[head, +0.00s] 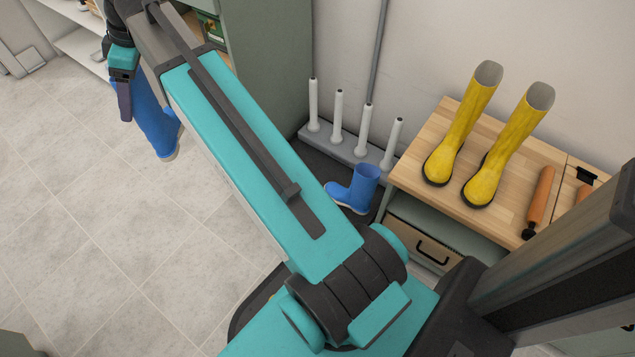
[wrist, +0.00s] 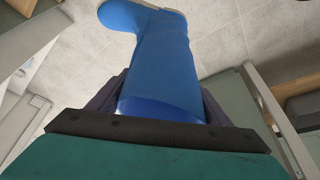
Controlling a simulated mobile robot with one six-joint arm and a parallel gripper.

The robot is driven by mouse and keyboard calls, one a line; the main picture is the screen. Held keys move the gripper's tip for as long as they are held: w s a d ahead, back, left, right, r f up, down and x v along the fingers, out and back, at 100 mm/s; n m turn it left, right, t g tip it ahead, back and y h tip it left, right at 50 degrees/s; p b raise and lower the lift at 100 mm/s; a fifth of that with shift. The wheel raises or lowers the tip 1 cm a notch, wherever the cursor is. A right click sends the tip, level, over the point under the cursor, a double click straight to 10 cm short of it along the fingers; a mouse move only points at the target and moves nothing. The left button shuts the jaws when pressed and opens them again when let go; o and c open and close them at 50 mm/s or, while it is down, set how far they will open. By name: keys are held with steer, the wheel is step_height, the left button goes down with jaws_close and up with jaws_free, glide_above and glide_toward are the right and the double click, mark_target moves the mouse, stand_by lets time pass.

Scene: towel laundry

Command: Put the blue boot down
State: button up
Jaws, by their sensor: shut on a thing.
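A blue boot (head: 158,125) hangs from my gripper (head: 124,100) at the upper left of the head view, above the tiled floor. My gripper is shut on its shaft, and the same boot fills the middle of the wrist view (wrist: 165,65), its foot at the top. A second, smaller-looking blue boot (head: 354,188) stands upright on the dark floor strip beside the wooden-topped bench. My arm covers part of the middle of the head view.
A grey rack with several white upright pegs (head: 364,130) stands by the wall. A wooden-topped bench (head: 411,165) holds two yellow boots (head: 497,145) and orange-handled tools (head: 539,200). A grey-green cabinet (head: 268,55) stands behind my arm. The tiled floor (head: 90,230) at left is clear.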

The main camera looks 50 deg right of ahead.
steer(key=s+d+f+n+g, duration=0.1)
steer(key=s+d+f+n, duration=0.1)
steer(key=d+f+n, duration=0.35)
steer(key=s+d+f+n+g+y, duration=0.1)
steer(key=s+d+f+n+g, duration=0.15)
steer(key=d+f, duration=0.45)
steer(key=s+d+f+n+g, duration=0.1)
steer(key=s+d+f+n, duration=0.2)
steer(key=d+f, duration=0.35)
steer(key=s+d+f+m, duration=0.1)
steer(key=s+d+f, duration=0.5)
steer(key=s+f, duration=0.4)
steer(key=s+d+f+m+t, duration=0.1)
steer(key=s+d+f, duration=0.6)
steer(key=s+f, duration=0.4)
steer(key=shift+s+f, duration=0.15)
steer(key=shift+s, duration=0.6)
steer(key=shift+w+t, duration=0.1)
steer(key=shift+t, duration=0.15)
steer(key=w+d+f+b, duration=0.1)
steer(key=w+d+b, duration=0.3)
steer(key=w+d, duration=0.4)
steer(key=shift+w+d+f, duration=0.2)
steer(key=shift+w+f, duration=0.05)
steer(key=shift+w, duration=2.5)
steer(key=shift+b, duration=0.3)
